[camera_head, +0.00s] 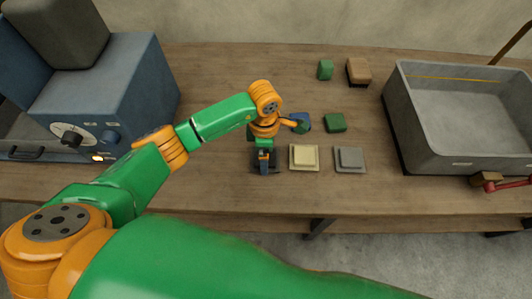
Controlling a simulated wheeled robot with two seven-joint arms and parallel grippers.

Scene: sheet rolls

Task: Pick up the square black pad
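A dark, squarish shape that looks like the black pad (255,168) lies on the table, left of a cream pad (304,163) and mostly covered by my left gripper. My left gripper (264,168) comes down from above over this dark shape. The fingers are small and dark against it, so I cannot tell whether they are open, shut or touching it. A grey square pad (349,160) lies right of the cream pad. My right gripper is not in view.
A blue block (303,122), green blocks (335,123) and a brown block (358,71) lie behind the pads. A large grey bin (445,160) stands at right. A blue machine (120,90) with knobs stands at left. The wooden table's front edge is close to the pads.

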